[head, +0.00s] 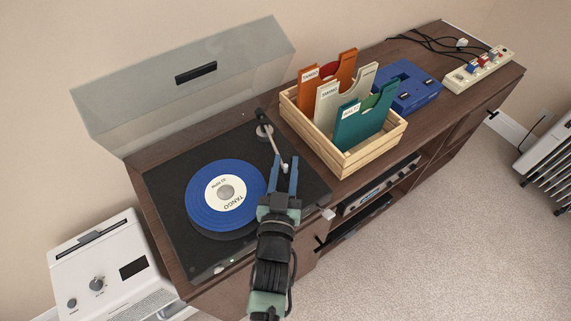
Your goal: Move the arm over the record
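The blue record (203,212) with a white "TANGO" label lies on the platter of the black turntable (168,182). The turntable's thin tonearm (273,142) runs from its pivot at the back right towards the front, off the record's right side. My gripper (284,160) is over the right part of the turntable with its two blue fingers apart. The tonearm's front end shows between the fingers in the picture. I cannot tell whether either finger touches it.
The turntable's clear lid (135,92) stands open behind it. A wooden crate (372,155) with several record sleeves stands close on the right. A blue device (408,90) and a power strip (478,70) with cables sit farther right. A white appliance (110,270) is at the left.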

